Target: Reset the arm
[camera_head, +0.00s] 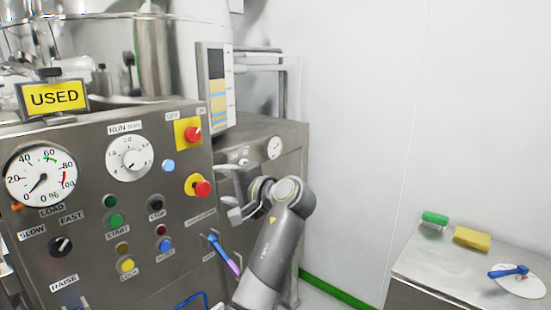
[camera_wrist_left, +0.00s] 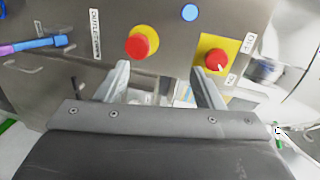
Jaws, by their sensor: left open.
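My left gripper (camera_head: 226,188) is in front of the right part of the steel control panel (camera_head: 90,170), close to its red buttons. In the left wrist view its two fingers (camera_wrist_left: 160,72) stand wide apart with nothing between them. The red mushroom button (camera_head: 202,188) on a yellow plate is beside the fingers; in the wrist view it (camera_wrist_left: 140,44) appears just beyond the left finger. A red rotary switch (camera_head: 193,134) on a yellow plate sits above; it also shows beyond the right finger (camera_wrist_left: 216,60). My right gripper is not in view.
A blue-and-purple handled tool (camera_head: 223,252) is at the panel's lower right, near my arm. A screen (camera_head: 215,88) stands behind the panel. Open space lies before the white wall.

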